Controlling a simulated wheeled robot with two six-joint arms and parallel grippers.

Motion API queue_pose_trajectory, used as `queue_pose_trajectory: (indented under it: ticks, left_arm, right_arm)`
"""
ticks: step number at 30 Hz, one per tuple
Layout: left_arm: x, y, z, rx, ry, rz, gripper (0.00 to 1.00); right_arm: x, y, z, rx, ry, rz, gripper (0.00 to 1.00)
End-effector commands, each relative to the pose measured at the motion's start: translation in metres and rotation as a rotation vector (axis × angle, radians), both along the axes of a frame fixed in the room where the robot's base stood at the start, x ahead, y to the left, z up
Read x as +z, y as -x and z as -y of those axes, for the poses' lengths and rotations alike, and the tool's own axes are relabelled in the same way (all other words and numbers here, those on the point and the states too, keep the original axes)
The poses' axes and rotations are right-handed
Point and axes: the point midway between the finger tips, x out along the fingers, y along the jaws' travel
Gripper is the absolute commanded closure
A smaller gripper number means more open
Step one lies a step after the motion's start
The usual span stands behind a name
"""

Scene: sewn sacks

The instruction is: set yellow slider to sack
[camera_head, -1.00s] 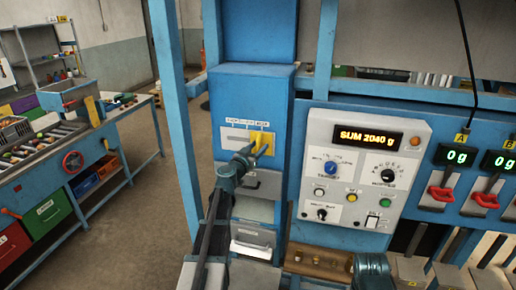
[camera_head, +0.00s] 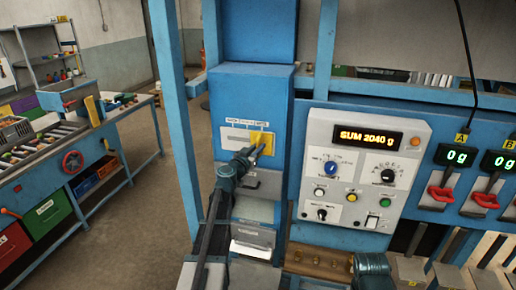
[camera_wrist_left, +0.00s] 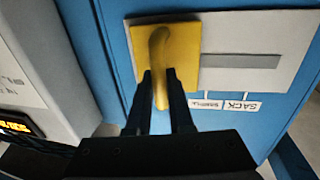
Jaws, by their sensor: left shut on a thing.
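The yellow slider (camera_head: 262,143) is a flat yellow plate with a protruding handle. It sits toward the right end of a pale slotted plate (camera_head: 233,136) on a blue box. My left gripper (camera_head: 250,158) is shut on the slider's handle. In the left wrist view, the slider (camera_wrist_left: 186,48) stands at the left of the slotted plate (camera_wrist_left: 275,40), and both dark fingers (camera_wrist_left: 163,85) flank its handle. There the SACK label (camera_wrist_left: 238,106) lies to the right of the slider, beyond another label. My fingers may hide other labels. My right gripper is not in view.
A control panel (camera_head: 408,140) with knobs, buttons and a display reading SUM 2040 g stands close on the right. Red-handled levers (camera_head: 440,193) are farther right. Below the slider are a grey drawer front and a pale tray (camera_head: 252,248). A blue workbench is at left.

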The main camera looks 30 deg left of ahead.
Motion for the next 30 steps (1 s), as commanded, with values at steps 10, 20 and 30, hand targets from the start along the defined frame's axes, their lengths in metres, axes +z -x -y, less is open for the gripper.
queue_pose_trajectory:
  ticks: [10,20,30]
  left_arm:
    - [0.000,0.000,0.000,0.000,0.000,0.000,1.00]
    - [0.000,0.000,0.000,0.000,0.000,0.000,1.00]
    - [0.000,0.002,-0.017,0.005,0.000,0.000,1.00]
  right_arm:
    - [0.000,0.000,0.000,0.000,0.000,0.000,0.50]
    - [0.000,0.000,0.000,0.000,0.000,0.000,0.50]
    - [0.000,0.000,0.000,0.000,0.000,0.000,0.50]
